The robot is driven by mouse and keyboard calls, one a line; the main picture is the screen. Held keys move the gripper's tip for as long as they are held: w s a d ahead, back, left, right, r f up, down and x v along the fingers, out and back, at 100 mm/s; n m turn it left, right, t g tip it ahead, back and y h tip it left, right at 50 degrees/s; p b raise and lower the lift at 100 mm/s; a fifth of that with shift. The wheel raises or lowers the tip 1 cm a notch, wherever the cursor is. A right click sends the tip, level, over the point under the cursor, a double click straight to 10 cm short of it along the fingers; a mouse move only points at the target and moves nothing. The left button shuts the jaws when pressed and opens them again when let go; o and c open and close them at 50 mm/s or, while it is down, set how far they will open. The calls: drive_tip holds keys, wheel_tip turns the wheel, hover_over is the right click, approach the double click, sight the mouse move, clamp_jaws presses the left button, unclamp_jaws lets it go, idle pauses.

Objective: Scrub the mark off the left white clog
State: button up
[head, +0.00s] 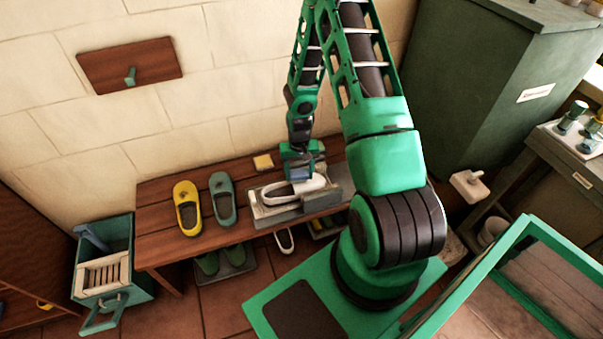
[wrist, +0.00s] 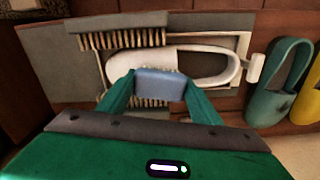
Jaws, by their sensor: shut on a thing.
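A white clog (head: 284,198) lies in a grey cradle (head: 262,214) on the wooden bench. In the wrist view the clog (wrist: 128,64) lies lengthwise, its opening towards the right, with bristle strips (wrist: 120,40) along its sides. My gripper (head: 299,172) is right over the clog, pointing down. It is shut on a blue-grey block (wrist: 160,85), which looks like a scrubber. The block is at the clog's near side and seems to touch it, but contact is not certain. The block and fingers hide part of the clog. I cannot see any mark.
A yellow clog (head: 188,212) and a green clog (head: 223,200) stand to the left on the bench (head: 160,240). A small yellowish block (head: 263,162) lies behind. Another white clog (head: 284,240) and green clogs (head: 236,256) are below. A green crate (head: 103,262) stands left.

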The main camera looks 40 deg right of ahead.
drive_tip(key=shift+a+f, duration=0.1)
drive_tip(key=shift+a, duration=0.45)
drive_tip(key=shift+s+d, duration=0.2)
drive_tip(key=shift+d, duration=0.55)
drive_tip(key=shift+s+d, duration=0.15)
drive_tip(key=shift+d, duration=0.6)
drive_tip(key=shift+w+a, duration=0.2)
drive_tip(key=shift+a, duration=0.6)
drive_tip(key=shift+w+a, duration=0.2)
drive_tip(key=shift+a, duration=0.55)
drive_tip(key=shift+d+r, duration=0.1)
drive_tip(key=shift+r, duration=2.4)
drive_tip(key=shift+w, duration=0.1)
